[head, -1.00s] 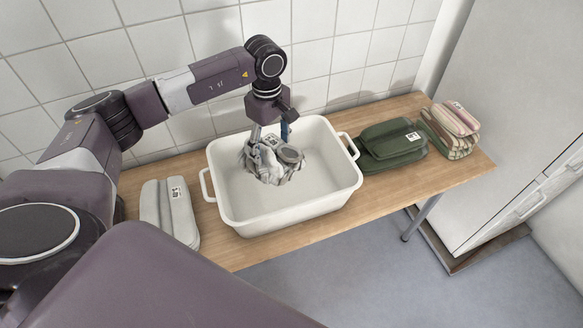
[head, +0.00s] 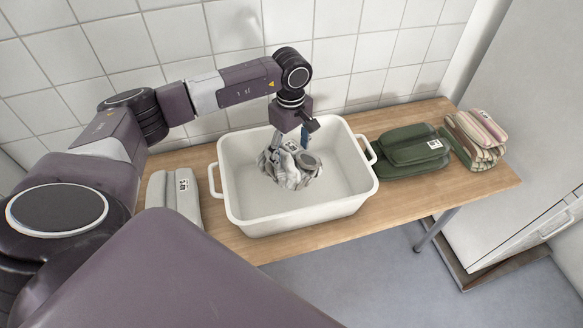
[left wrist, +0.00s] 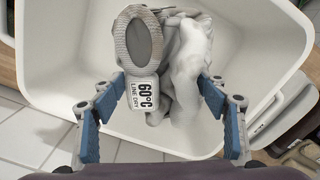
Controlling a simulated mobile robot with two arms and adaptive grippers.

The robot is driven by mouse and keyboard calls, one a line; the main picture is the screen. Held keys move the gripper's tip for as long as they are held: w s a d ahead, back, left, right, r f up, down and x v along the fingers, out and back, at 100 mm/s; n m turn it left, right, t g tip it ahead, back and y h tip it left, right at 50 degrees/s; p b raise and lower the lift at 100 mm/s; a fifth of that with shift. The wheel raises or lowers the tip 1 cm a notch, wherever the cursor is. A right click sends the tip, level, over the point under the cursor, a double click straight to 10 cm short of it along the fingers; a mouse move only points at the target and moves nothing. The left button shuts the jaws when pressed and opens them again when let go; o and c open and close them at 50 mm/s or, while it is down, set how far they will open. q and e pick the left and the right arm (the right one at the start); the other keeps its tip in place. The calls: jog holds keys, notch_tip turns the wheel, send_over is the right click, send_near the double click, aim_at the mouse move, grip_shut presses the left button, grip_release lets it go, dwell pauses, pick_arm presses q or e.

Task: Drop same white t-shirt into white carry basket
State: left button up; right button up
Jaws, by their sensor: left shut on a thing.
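The white t-shirt (head: 288,176) is a crumpled grey-white bundle inside the outline of the white carry basket (head: 300,214). My left gripper (head: 293,150) reaches down into the basket from above and is shut on the shirt. In the left wrist view the blue fingers stand on both sides of the shirt (left wrist: 190,62), and its label reads 60°C line dry. The basket (left wrist: 68,60) surrounds the shirt there. I cannot tell whether the shirt touches the basket floor. My right gripper is not in view.
The basket stands on a wooden table (head: 255,246) against a tiled wall. A folded light-grey garment (head: 173,193) lies left of it. Folded dark green garments (head: 407,150) lie close on its right, with striped cloths (head: 478,138) beyond. A white cabinet (head: 530,100) stands at the right.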

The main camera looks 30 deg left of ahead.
pick_arm(q)
jog(key=o, duration=1.5)
jog(key=shift+r, duration=0.15)
notch_tip(320, 180, up, 12)
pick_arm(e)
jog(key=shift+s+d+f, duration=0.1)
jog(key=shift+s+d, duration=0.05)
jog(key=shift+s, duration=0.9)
pick_arm(q)
jog(key=shift+s+f, duration=0.1)
jog(key=shift+f, duration=0.1)
